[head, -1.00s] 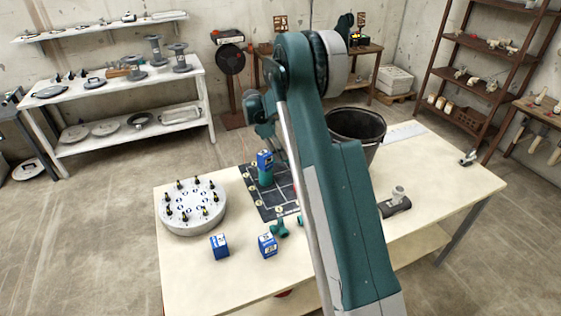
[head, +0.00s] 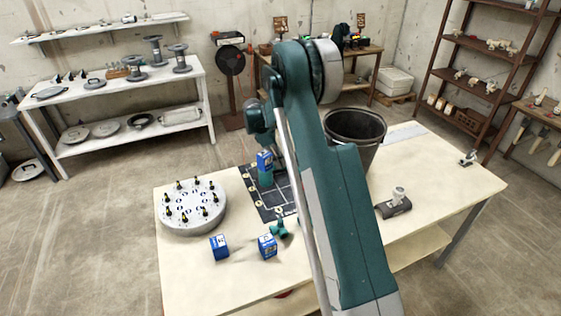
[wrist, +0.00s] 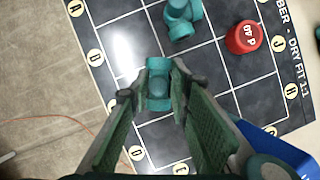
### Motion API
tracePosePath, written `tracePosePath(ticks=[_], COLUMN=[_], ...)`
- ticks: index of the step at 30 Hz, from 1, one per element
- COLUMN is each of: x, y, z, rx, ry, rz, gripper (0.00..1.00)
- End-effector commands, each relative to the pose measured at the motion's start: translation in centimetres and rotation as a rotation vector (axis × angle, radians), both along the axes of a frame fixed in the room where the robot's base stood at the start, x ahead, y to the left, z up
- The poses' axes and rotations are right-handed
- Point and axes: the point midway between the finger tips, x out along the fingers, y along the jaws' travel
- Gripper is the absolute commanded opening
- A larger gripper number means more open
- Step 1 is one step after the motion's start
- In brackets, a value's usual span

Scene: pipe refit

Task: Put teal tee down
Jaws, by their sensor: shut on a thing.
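My gripper (wrist: 158,80) is shut on a teal tee (wrist: 158,90) in the wrist view, with one finger on either side of it. The tee is over the dark gridded mat (wrist: 111,58), and I cannot tell whether it touches the mat. Another teal fitting (wrist: 181,20) lies on the mat above it in the picture. A teal tee (head: 280,229) lies by the near edge of the mat there.
A red cap (wrist: 244,37) sits on the mat. A round grey rack (head: 193,210), two blue boxes (head: 219,247) (head: 267,246), a black bin (head: 355,130) and a grey fitting (head: 395,205) are on the table.

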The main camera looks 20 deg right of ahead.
Motion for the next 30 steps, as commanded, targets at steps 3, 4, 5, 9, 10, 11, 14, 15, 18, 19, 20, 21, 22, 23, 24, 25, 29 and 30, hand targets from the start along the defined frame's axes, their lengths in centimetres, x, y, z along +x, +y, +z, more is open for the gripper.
tracePosePath(ticks=[3, 4, 5, 9, 10, 11, 14, 15, 18, 19, 20, 21, 22, 23, 24, 25, 29, 30], x=[0.0, 0.0, 0.0, 0.0, 0.0, 0.0, 0.0, 0.0, 0.0, 0.0, 0.0, 0.0, 0.0, 0.0, 0.0, 0.0, 0.1, 0.2], y=[0.0, 0.0, 0.0, 0.0, 0.0, 0.0, 0.0, 0.0, 0.0, 0.0, 0.0, 0.0, 0.0, 0.0, 0.0, 0.0, 0.2, 0.4], z=[0.0, -0.1, -0.1, -0.3, -0.3, -0.3, -0.3, -0.3, -0.3, -0.3, -0.3, -0.3, -0.2, -0.2, -0.1, 0.0, 0.6, 1.0], rx=[0.0, 0.0, 0.0, 0.0, 0.0, 0.0, 0.0, 0.0, 0.0, 0.0, 0.0, 0.0, 0.0, 0.0, 0.0, 0.0, 0.0, 0.0], ry=[0.0, 0.0, 0.0, 0.0, 0.0, 0.0, 0.0, 0.0, 0.0, 0.0, 0.0, 0.0, 0.0, 0.0, 0.0, 0.0, 0.0, 0.0], rz=[0.0, 0.0, 0.0, 0.0, 0.0, 0.0, 0.0, 0.0, 0.0, 0.0, 0.0, 0.0, 0.0, 0.0, 0.0, 0.0, 0.0, 0.0], gripper=[0.08, 0.08, 0.08, 0.24, 0.28, 0.32, 0.35, 0.35, 0.35, 0.35, 0.35, 0.35, 0.35, 0.35, 0.35, 0.35, 0.35, 0.35])
